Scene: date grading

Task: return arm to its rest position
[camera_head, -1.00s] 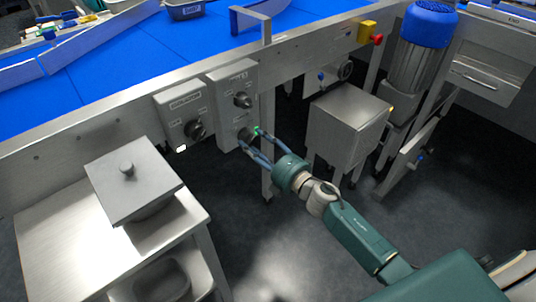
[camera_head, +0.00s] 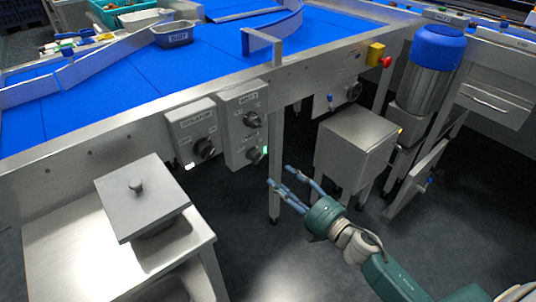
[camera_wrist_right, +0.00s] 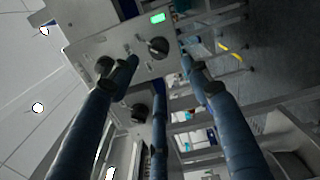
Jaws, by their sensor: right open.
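My right gripper (camera_head: 285,180) is open and empty in the head view, in the air to the right of the knob panel (camera_head: 232,137) and in front of the conveyor leg. Its blue fingers are spread apart in the right wrist view (camera_wrist_right: 160,75), with nothing between them. The panel with its dark knobs also shows in the right wrist view (camera_wrist_right: 118,38), apart from the fingertips. A small green light (camera_head: 265,151) glows on the panel's lower right. My left gripper is in neither view.
A second knob box (camera_head: 183,127) is left of the panel. A steel table (camera_head: 60,225) with a lidded container (camera_head: 140,200) stands at the lower left. A grey steel box (camera_head: 352,140) and a blue motor (camera_head: 437,48) are to the right. The blue conveyor (camera_head: 110,85) runs behind.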

